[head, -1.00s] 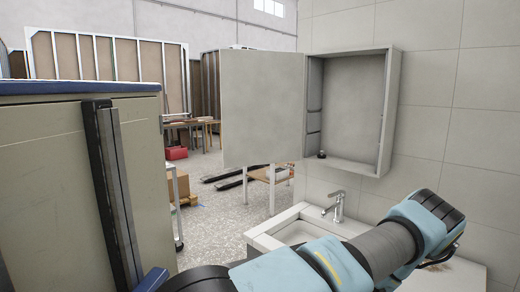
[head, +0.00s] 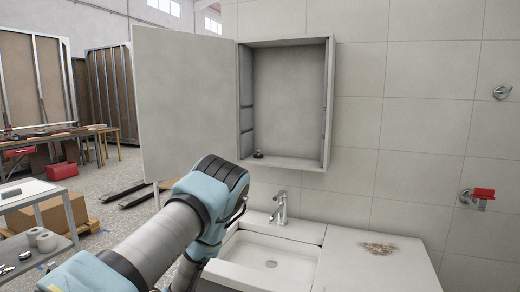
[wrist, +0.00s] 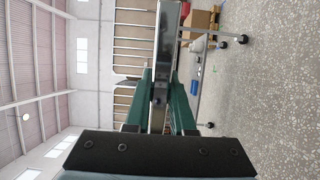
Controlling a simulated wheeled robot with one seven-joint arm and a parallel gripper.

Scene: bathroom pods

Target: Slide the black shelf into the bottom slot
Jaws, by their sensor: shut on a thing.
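The open wall cabinet (head: 287,105) is grey and empty of shelves, with its door (head: 187,100) swung out to the left. Ledges or slots (head: 247,125) show faintly on its inner left wall. In the wrist view my gripper (wrist: 161,80) has green fingers closed on a thin dark strip, which looks like the black shelf (wrist: 172,35) seen edge-on. It runs up past the top of that view. In the head view my arm reaches up in front of the basin; the gripper and shelf are hidden there.
Below are a tap (head: 281,207), a white basin (head: 265,262) and a countertop (head: 375,265) with a brown stain. A cart (head: 35,195) stands at the left.

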